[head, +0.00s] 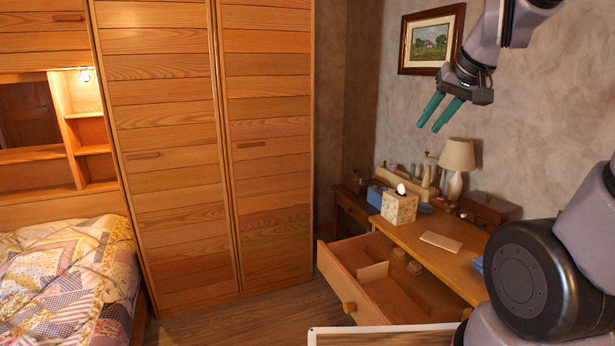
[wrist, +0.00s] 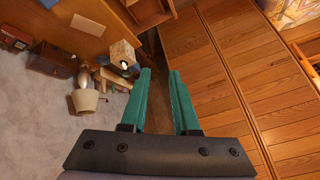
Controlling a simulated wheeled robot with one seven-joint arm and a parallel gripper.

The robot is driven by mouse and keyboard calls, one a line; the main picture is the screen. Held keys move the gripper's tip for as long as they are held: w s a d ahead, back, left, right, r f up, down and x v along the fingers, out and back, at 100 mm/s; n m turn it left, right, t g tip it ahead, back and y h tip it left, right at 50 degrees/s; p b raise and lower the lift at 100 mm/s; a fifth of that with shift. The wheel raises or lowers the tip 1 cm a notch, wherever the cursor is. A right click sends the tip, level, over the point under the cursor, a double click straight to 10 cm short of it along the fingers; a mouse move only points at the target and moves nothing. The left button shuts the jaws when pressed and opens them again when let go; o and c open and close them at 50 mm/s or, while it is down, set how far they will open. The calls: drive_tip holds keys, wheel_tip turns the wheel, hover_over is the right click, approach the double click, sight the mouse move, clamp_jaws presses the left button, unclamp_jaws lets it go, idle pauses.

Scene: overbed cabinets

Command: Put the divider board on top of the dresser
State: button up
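The dresser (head: 405,236) stands against the right wall with its top drawer (head: 352,280) pulled open. A small pale wooden board, which looks like the divider board (head: 374,272), stands upright inside the drawer near its left end. My gripper (head: 428,128) is high above the dresser, in front of the wall and well apart from the board. Its teal fingers are parted with nothing between them, as the wrist view (wrist: 160,72) also shows. The dresser top (wrist: 75,25) shows in the wrist view; I cannot make out the board there.
A tissue box (head: 399,208), a lamp (head: 456,165), a wooden box (head: 489,210) and small items crowd the dresser's back. A thin pale flat piece (head: 441,241) lies on its front part. Tall wardrobe doors (head: 265,150) stand left; a bed (head: 65,275) is far left.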

drive_tip(key=s+a+r+m, duration=0.1)
drive_tip(key=s+r+m, duration=0.1)
drive_tip(key=s, duration=0.8)
drive_tip(key=shift+s+a+r, duration=0.2)
drive_tip(key=shift+a+r, duration=0.05)
drive_tip(key=shift+r, duration=0.1)
